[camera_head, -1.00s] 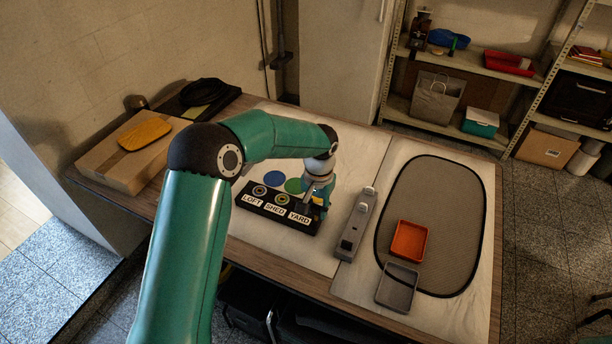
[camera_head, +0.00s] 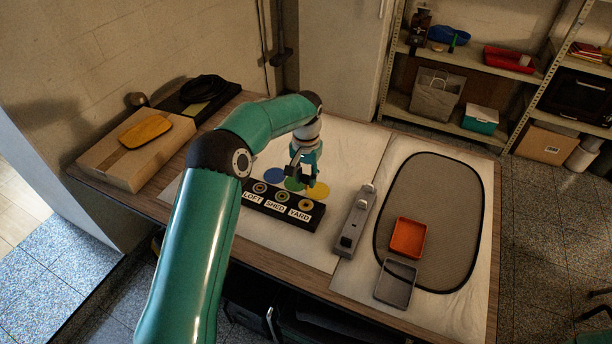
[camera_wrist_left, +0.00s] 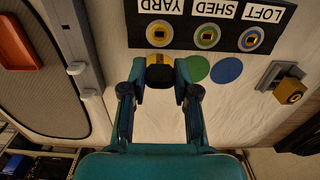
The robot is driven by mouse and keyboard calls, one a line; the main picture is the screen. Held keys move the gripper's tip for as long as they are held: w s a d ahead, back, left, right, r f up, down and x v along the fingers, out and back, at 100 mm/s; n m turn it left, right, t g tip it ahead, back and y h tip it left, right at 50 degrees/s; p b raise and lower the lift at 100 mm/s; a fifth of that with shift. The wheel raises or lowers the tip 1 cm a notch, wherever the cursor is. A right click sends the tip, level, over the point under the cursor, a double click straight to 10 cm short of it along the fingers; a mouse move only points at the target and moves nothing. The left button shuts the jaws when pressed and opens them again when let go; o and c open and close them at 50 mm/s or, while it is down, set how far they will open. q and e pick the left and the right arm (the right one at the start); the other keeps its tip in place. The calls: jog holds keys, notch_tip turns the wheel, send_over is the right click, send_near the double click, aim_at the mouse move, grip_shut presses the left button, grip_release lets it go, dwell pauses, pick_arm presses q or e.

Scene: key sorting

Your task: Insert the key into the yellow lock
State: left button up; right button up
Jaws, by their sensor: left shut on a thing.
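The black lock board (camera_head: 283,213) lies on the table with LOFT, SHED and YARD locks. The yellow-ringed YARD lock (camera_head: 305,205) is at its right end; it also shows at the top of the left wrist view (camera_wrist_left: 159,33). My left gripper (camera_head: 302,178) is above and behind the board, off the YARD lock. In the left wrist view my left gripper (camera_wrist_left: 160,76) is shut on the key, whose small, dark and brassy shape is hard to separate from the yellow disc behind it. My right gripper is out of view.
Blue (camera_head: 273,175) and yellow (camera_head: 318,190) discs lie behind the board. A grey bar (camera_head: 355,220), an orange tray (camera_head: 408,238) and a grey tray (camera_head: 396,284) are to the right. A brass block (camera_wrist_left: 290,90) shows in the wrist view.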

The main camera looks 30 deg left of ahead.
pick_arm(q)
jog(key=b, duration=0.3)
send_over(306, 207)
jog(key=shift+w+a+f, duration=0.1)
jog(key=shift+w+f, duration=0.05)
jog(key=shift+f, duration=1.3)
jog(key=shift+w+a+f, duration=0.1)
jog(key=shift+w+f, duration=0.05)
jog(key=shift+f, duration=1.25)
jog(key=shift+f+b, duration=1.3)
jog(key=shift+f, duration=0.6)
jog(key=o, duration=0.9)
jog(key=shift+o, duration=0.2)
jog(key=shift+r, duration=0.15)
notch_tip(306, 207, up, 12)
jog(key=shift+f, duration=0.15)
